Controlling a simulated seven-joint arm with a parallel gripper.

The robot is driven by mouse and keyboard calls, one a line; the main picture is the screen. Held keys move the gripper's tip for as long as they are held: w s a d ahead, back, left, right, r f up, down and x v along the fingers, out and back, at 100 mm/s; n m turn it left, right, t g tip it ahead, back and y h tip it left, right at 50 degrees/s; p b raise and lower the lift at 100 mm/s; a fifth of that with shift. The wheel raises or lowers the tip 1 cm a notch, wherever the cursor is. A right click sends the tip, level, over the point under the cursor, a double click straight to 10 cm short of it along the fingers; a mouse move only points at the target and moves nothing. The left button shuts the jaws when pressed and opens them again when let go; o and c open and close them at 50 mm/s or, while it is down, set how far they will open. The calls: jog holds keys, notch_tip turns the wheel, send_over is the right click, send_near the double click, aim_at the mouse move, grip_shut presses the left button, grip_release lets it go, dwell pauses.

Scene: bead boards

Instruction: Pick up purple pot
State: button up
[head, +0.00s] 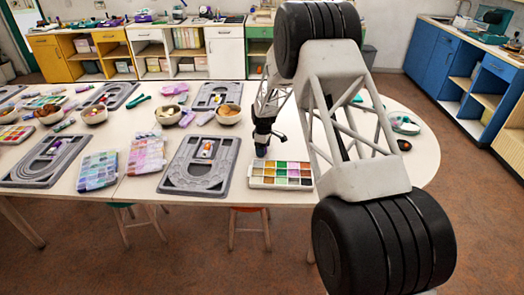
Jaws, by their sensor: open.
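I cannot make out a purple pot for certain. A small item with white, orange and purple on it (207,149) stands in the middle of a grey bead board (184,184). It is too small to tell whether it is a pot. A similar small item (53,146) is on the grey bead board (40,180) at the left. My gripper (261,151) points down over the table, right of the nearer board and behind the paint-coloured tray. It is open, and I see nothing held in it. My own arm hides part of the table to the right.
A tray of several coloured squares (281,186) lies at the table's front edge. Bowls (228,114) and (168,115) stand behind the boards. Pastel sheets (147,154) lie between boards. The white table (415,160) has bare room at its right end.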

jog(key=c, duration=1)
jog(key=shift+r, duration=0.1)
jog(key=shift+r, duration=0.75)
notch_tip(320, 180, up, 2)
jog(key=shift+r, duration=0.1)
jog(key=s+d, duration=0.1)
jog(key=s, duration=0.4)
jog(key=s+d, duration=0.1)
jog(key=s, duration=0.4)
jog(key=s+d+r, duration=0.1)
jog(key=s, duration=0.4)
jog(key=shift+s+d+r, duration=0.1)
jog(key=shift+s+d, duration=0.05)
jog(key=shift+s, duration=0.15)
jog(key=shift+r, duration=0.1)
